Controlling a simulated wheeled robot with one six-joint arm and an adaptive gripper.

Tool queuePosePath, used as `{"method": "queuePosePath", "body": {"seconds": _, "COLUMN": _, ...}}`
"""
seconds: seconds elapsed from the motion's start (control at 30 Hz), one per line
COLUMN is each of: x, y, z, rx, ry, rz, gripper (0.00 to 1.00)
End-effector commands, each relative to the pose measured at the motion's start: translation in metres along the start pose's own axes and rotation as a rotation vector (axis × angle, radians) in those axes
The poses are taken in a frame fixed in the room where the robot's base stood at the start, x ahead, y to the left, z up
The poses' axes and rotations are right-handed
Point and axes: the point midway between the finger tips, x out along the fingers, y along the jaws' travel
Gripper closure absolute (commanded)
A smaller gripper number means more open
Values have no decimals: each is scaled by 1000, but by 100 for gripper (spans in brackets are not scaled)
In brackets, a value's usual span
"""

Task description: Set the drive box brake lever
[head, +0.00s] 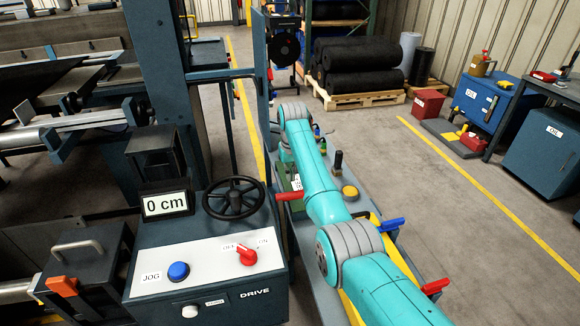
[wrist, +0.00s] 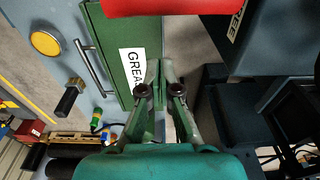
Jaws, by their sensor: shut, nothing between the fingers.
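The drive box (head: 205,295) stands at the lower middle of the head view, with a black handwheel, a blue JOG button and a red rotary switch on top. A red lever handle (head: 289,196) sticks out at its right side; I take it as the brake lever. A red bar, probably this handle, crosses the top of the wrist view (wrist: 170,6), with a partly cut-off label ending in "REE" beside it. My gripper (wrist: 163,70) is shut and empty, its fingertips just below the red bar in the picture, apparently apart from it. In the head view my arm hides the gripper.
A green case (wrist: 110,50) with a partly hidden "GREA" label lies beyond my fingers. A blue lever (head: 392,225) and another red lever (head: 435,287) flank my arm. Open floor lies right.

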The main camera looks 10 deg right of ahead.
Motion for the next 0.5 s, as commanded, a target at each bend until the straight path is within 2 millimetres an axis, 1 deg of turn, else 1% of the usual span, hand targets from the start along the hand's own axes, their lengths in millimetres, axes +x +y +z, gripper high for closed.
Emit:
{"method": "queuePosePath", "body": {"seconds": 0.1, "x": 15, "y": 0, "z": 0, "rx": 0, "ry": -2, "rz": 0, "gripper": 100}}
{"method": "queuePosePath", "body": {"seconds": 0.27, "x": 32, "y": 0, "z": 0, "rx": 0, "ry": -1, "rz": 0, "gripper": 100}}
{"method": "queuePosePath", "body": {"seconds": 0.5, "x": 30, "y": 0, "z": 10, "rx": 0, "ry": 1, "rz": 0, "gripper": 100}}
